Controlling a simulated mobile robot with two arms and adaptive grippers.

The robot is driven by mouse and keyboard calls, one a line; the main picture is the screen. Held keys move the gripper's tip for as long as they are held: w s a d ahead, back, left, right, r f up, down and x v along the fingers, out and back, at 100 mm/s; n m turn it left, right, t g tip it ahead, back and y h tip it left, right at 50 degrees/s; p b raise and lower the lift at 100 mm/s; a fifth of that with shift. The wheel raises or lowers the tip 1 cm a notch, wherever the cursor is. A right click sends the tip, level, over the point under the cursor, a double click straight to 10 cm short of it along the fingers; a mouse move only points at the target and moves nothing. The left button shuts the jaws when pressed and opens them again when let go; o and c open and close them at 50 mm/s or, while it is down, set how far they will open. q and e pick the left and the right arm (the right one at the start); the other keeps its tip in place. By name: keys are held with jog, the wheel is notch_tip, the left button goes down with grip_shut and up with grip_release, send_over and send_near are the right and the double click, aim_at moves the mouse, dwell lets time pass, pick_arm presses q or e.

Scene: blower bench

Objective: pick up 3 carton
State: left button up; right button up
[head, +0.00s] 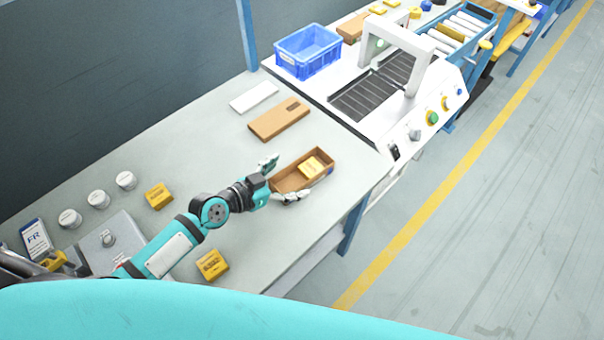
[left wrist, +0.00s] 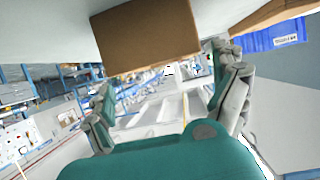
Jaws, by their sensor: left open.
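An open brown carton (head: 326,178) sits near the front edge of the grey bench, with a small yellow box (head: 311,167) inside it. My left gripper (head: 284,180) is open at the carton's left end, one finger on the far side and one on the near side. In the left wrist view the brown carton wall (left wrist: 148,35) shows ahead, between and beyond the spread fingers (left wrist: 163,78). I cannot tell whether the fingers touch it. A closed, flat brown carton (head: 278,119) lies farther back. My right gripper is not in view.
Yellow boxes (head: 158,196) and (head: 212,265) lie on the bench beside my left arm. White round pieces (head: 98,199) stand at left. A white flat piece (head: 254,97), a blue crate (head: 308,52) and a white arch machine (head: 398,60) are farther back.

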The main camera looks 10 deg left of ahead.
pick_arm(q)
jog(key=p+x, duration=0.1)
jog(key=x, duration=0.3)
jog(key=shift+w+d+f, duration=0.15)
jog(key=shift+w, duration=0.2)
jog(key=c, duration=1.2)
